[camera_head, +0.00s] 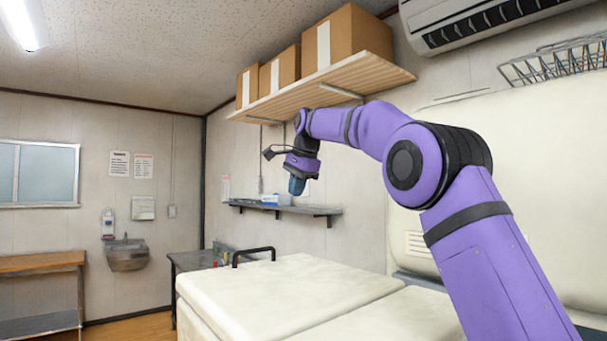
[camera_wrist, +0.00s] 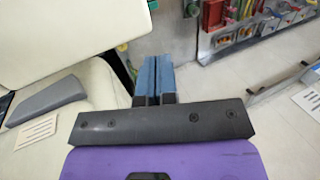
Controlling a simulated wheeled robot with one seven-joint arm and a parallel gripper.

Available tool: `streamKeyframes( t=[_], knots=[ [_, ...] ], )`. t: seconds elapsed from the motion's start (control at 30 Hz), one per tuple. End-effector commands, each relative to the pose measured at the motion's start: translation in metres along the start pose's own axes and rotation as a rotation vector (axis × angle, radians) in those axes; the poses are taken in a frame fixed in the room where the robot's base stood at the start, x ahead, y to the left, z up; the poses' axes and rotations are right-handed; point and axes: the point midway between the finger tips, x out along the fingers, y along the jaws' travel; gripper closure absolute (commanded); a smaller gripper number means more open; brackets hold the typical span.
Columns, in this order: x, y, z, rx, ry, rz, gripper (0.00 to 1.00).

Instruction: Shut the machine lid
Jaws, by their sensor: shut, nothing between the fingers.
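The cream machine (camera_head: 290,290) fills the lower middle of the head view. Its flat top section has a black bar handle (camera_head: 253,256) at the far left edge. A large cream panel (camera_head: 535,165) stands raised at the back right, partly hidden by my arm; it looks like an open lid. My gripper (camera_head: 297,186) hangs in the air above and beyond the flat top, left of the raised panel, fingers pointing down. In the wrist view my gripper (camera_wrist: 154,75) has its blue fingers together with nothing between them. Cream machine surfaces (camera_wrist: 60,35) fill the left there.
A wall shelf (camera_head: 335,82) with cardboard boxes (camera_head: 345,35) is close above my gripper. A lower grey shelf (camera_head: 290,209) is on the wall beyond it.

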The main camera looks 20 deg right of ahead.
Motion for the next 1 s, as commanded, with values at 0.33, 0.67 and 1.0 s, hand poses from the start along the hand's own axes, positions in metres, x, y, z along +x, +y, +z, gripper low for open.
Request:
streamKeyframes(
  t=[0.33, 0.67, 1.0],
  knots=[
    [0.061, -0.007, 0.0, 0.0, -0.001, 0.118, 1.0],
    [0.13, -0.002, 0.001, 0.0, -0.002, 0.118, 1.0],
    [0.177, 0.009, 0.0, 0.0, -0.001, 0.115, 1.0]
  ],
)
